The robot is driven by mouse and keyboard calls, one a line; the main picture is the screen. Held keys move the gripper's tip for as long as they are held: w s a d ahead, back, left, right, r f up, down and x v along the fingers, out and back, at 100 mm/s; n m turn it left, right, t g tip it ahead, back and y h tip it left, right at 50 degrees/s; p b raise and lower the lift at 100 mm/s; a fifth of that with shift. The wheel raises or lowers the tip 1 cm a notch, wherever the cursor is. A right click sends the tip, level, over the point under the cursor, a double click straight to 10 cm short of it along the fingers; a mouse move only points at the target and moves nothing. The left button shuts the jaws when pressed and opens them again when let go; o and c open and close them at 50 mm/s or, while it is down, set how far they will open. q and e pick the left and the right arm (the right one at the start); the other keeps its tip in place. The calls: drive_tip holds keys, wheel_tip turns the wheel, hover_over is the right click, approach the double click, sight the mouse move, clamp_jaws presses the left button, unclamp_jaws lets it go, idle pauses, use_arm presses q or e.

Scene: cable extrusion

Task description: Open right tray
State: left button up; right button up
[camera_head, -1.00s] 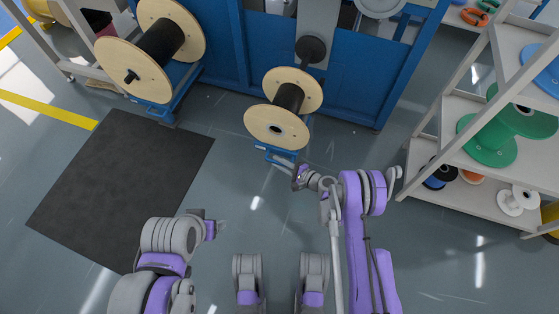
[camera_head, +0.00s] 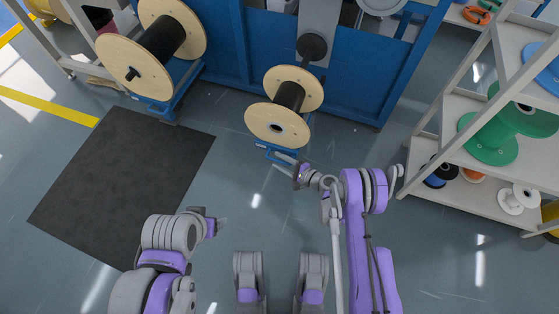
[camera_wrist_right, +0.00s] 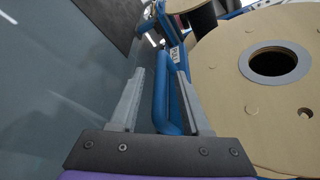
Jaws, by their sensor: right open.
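The right tray (camera_head: 276,152) is a low blue frame under the smaller wooden spool (camera_head: 277,125), at the front of the blue machine. Its blue bar handle (camera_wrist_right: 161,95) runs lengthwise between the fingers in the right wrist view. My right gripper (camera_head: 281,162) is open at the tray's front; it also shows in the right wrist view (camera_wrist_right: 160,74). One grey finger is on each side of the handle, and the jaws are not closed on it. My left gripper (camera_head: 211,226) is low at left, away from the tray; its jaws are too small to read.
A larger wooden spool (camera_head: 140,70) sits on another blue frame at left, beside a black floor mat (camera_head: 120,185). A shelf rack (camera_head: 470,205) with coloured spools stands at right. The grey floor in front of the tray is clear.

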use_arm(q)
drive_tip(key=shift+p+v, duration=0.85)
drive_tip(key=shift+p, duration=0.15)
use_arm(e)
drive_tip(key=v, duration=1)
drive_tip(key=shift+d, duration=0.25)
use_arm(q)
drive_tip(key=shift+w, duration=0.1)
use_arm(e)
drive_tip(key=shift+s, duration=0.1)
